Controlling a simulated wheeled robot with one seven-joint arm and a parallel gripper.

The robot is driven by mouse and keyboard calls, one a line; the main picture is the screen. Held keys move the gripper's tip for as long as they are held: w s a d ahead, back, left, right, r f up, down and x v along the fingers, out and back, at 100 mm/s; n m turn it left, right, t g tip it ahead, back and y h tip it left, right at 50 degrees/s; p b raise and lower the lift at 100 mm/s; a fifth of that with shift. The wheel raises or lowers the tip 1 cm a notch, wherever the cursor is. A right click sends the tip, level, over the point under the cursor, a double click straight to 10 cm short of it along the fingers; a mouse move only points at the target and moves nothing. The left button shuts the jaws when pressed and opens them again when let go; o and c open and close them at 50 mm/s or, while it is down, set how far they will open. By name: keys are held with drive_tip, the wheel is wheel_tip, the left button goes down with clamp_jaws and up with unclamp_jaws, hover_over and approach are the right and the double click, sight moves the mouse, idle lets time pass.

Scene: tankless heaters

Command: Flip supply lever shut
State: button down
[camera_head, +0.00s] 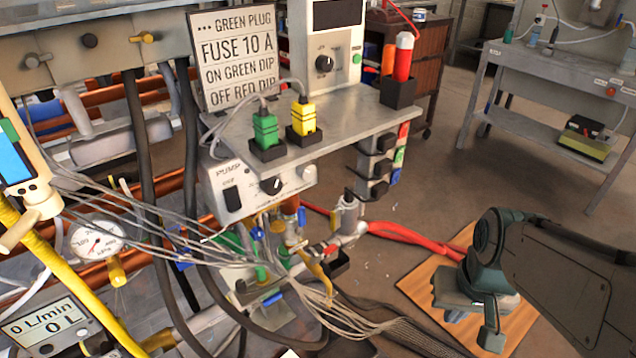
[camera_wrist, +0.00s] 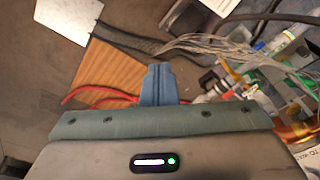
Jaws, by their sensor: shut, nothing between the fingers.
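Several small valve handles sit on the pipework under the bench in the head view: a long yellow lever (camera_head: 318,273), a short red handle (camera_head: 331,250) and a blue handle (camera_head: 273,299). I cannot tell for certain which is the supply lever, as no label for it is readable. The yellow lever slants down beside the pipe, partly among grey cables. My gripper (camera_wrist: 157,80) is shut and empty in the wrist view, its fingers together. In the head view my gripper's end hangs over a wooden board at the right, well apart from the valves.
The wooden board (camera_head: 424,285) lies on the floor. Red hoses (camera_head: 400,232) run between it and the valves. Grey cables (camera_head: 225,262) hang before the pipework. The metal shelf (camera_head: 345,118) overhangs the valves. Open floor lies at the right.

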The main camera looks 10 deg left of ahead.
drive_tip(key=w+a+f+n+y, duration=0.2)
drive_tip(key=w+a+f+n, duration=0.2)
drive_tip(key=w+a+f, duration=0.55)
drive_tip(key=n+t+p, duration=0.3)
drive_tip(key=n+t, duration=1.2)
drive_tip(key=t, duration=0.1)
approach(302, 216)
drive_tip(key=shift+h, duration=0.4)
drive_tip(key=s, duration=0.1)
drive_tip(key=s+a, duration=0.2)
drive_tip(key=shift+s+f, duration=0.4)
drive_tip(key=w+b, duration=0.1)
drive_tip(key=w, duration=0.9)
drive_tip(key=shift+a, duration=0.4)
drive_tip(key=shift+r+m, duration=0.1)
drive_tip(key=shift+m, duration=0.2)
